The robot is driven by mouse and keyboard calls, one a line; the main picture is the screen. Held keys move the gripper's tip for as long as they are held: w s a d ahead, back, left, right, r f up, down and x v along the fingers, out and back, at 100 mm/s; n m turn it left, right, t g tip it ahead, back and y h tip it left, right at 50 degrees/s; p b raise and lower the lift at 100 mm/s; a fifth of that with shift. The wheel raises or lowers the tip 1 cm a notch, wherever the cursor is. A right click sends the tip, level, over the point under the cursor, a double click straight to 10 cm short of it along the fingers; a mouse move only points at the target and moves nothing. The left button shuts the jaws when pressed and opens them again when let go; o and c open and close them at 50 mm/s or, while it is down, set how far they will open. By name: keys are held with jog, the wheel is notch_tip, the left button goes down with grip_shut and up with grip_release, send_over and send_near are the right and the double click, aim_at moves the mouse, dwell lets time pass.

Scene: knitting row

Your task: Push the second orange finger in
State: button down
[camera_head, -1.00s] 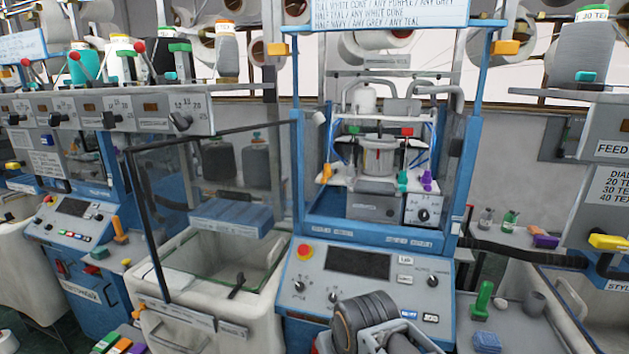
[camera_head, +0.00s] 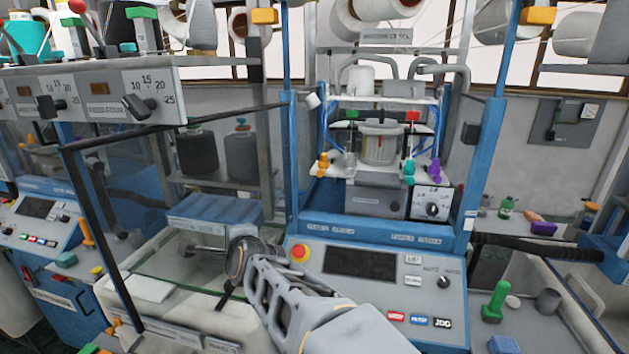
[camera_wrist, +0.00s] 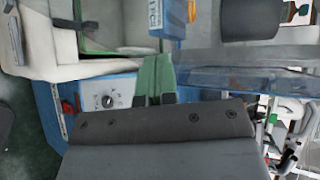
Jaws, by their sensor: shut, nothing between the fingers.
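On the middle blue machine in the head view, an orange finger (camera_head: 322,164) stands at the left end of a white shelf. Teal fingers (camera_head: 409,172) and a purple finger (camera_head: 433,170) stand at its right. I cannot tell a second orange finger apart at this size. My gripper (camera_head: 192,249) is shut and empty, well left of and below the orange finger, over the pale bin and apart from the shelf. In the wrist view my gripper (camera_wrist: 156,66) shows its closed fingers; no orange finger is clear there.
The control panel (camera_head: 375,265) with a red stop button (camera_head: 300,252) lies below the shelf. A blue post (camera_head: 293,170) and a dark bar (camera_head: 180,134) stand between the bin and the shelf. A green peg (camera_head: 495,300) stands on the right bench.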

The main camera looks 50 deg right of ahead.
jog(key=d+r+m+h, duration=0.4)
jog(key=d+m+h, duration=0.3)
jog(key=d+m, duration=0.55)
jog(key=m+g+h, duration=0.3)
jog(key=m+h, duration=0.2)
jog(key=m, duration=0.7)
send_near(320, 174)
jog(key=p+x, duration=0.4)
jog(key=x, duration=0.2)
jog(key=shift+r, duration=0.15)
jog(key=shift+w+d, duration=0.4)
jog(key=shift+d, duration=0.2)
